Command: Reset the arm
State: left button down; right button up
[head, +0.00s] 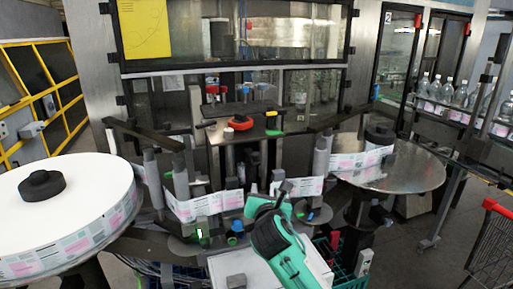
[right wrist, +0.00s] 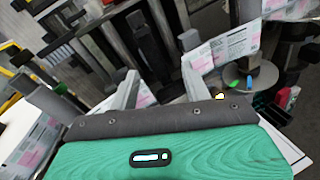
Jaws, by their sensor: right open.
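My right arm, teal and dark grey, comes up from the bottom centre of the head view. Its gripper (head: 283,188) is in front of the labeller's web of printed labels (head: 210,204). In the right wrist view, the two pale fingers of the gripper (right wrist: 158,72) stand apart with nothing between them. Part of the label web (right wrist: 222,50) shows beyond them to the right. I cannot tell the exact gap between the gripper and the machine. My left gripper is not in view.
A large white label reel (head: 85,200) lies on the left. A round metal plate (head: 400,172) is on the right. Grey rollers (head: 181,178) stand along the web. Bottles (head: 440,92) line a conveyor at right. A shopping cart (head: 492,245) stands at the right edge, with open floor beside it.

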jog(key=s+d+f+m+g, duration=0.4)
jog(key=s+d+f+m, duration=0.2)
jog(key=s+f+m, duration=0.4)
jog(key=s+d+f+m+g, duration=0.3)
jog(key=s+d+f+m, duration=0.3)
jog(key=s+f+m, duration=0.5)
jog(key=s+d+f+m+g, duration=0.2)
jog(key=s+d+m, duration=0.1)
jog(key=s, duration=0.5)
jog(key=s+d+f+m+g, duration=0.2)
jog(key=s+f+m, duration=0.15)
jog(key=s, duration=0.45)
jog(key=s+d+f+m+g, duration=0.2)
jog(key=s+d+m, duration=0.15)
jog(key=s, duration=0.35)
notch_tip(320, 180, down, 33)
jog(key=s+g, duration=0.2)
jog(key=s+d+f+b, duration=0.1)
jog(key=s+d+f, duration=0.2)
jog(key=s+f, duration=1.5)
jog(key=shift+s+f+g+h, duration=0.3)
jog(key=shift+s+f+g, duration=0.05)
jog(key=shift+f+g, duration=0.05)
jog(key=shift+a, duration=0.1)
